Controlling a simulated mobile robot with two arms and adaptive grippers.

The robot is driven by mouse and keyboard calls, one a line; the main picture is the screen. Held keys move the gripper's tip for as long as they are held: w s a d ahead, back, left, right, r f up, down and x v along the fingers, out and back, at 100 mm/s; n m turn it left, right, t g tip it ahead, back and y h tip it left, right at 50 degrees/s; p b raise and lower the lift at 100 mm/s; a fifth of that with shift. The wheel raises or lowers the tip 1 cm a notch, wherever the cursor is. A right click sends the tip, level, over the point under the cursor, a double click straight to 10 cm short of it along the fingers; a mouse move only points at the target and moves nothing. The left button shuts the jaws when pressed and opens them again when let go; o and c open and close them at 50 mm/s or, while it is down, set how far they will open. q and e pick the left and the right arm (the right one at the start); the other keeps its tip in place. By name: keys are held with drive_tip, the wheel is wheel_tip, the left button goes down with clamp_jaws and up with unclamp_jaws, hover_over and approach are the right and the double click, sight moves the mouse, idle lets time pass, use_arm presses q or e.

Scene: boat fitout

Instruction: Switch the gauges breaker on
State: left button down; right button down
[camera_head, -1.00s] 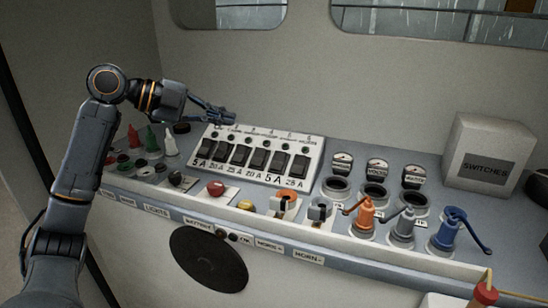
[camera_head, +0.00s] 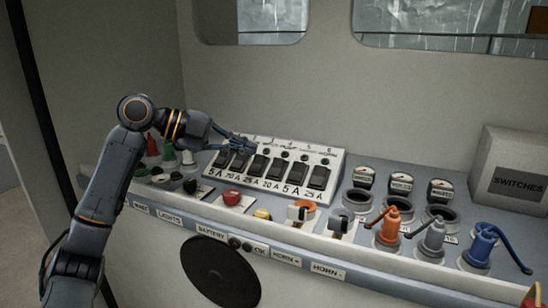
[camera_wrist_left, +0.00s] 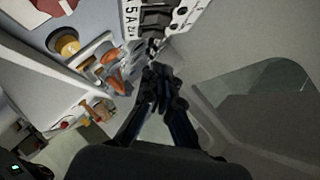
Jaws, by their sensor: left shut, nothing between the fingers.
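The small name labels are too blurred to read, so I cannot tell which rocker is the gauges breaker. My left gripper (camera_head: 252,147) is shut and empty, its fingertips over the top edge of the panel by the second and third rockers. I cannot tell whether it touches. In the left wrist view the shut fingertips (camera_wrist_left: 156,75) lie just below part of the panel (camera_wrist_left: 184,14). My right gripper is not in view.
Gauges (camera_head: 401,183) stand right of the panel, with orange, grey and blue (camera_head: 483,244) levers in front. A red button (camera_head: 231,195) and several knobs line the front ledge. A switches box (camera_head: 515,170) stands far right.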

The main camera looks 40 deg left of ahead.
use_arm(q)
drive_tip(key=p, duration=0.4)
approach(303, 167)
drive_tip(key=d, duration=0.2)
drive_tip(key=w+d, duration=0.1)
drive_tip(key=d, duration=0.1)
drive_tip(key=shift+w+d+r, duration=0.1)
drive_tip(key=shift+r, duration=0.1)
drive_tip(key=w+f, duration=0.1)
drive_tip(key=w+f+p, duration=0.1)
drive_tip(key=shift+w+a, duration=0.3)
drive_tip(key=shift+a, duration=0.1)
drive_tip(key=shift+w+a+f+p, duration=0.1)
drive_tip(key=shift+w+f+p, duration=0.15)
drive_tip(key=shift+f+p, duration=0.1)
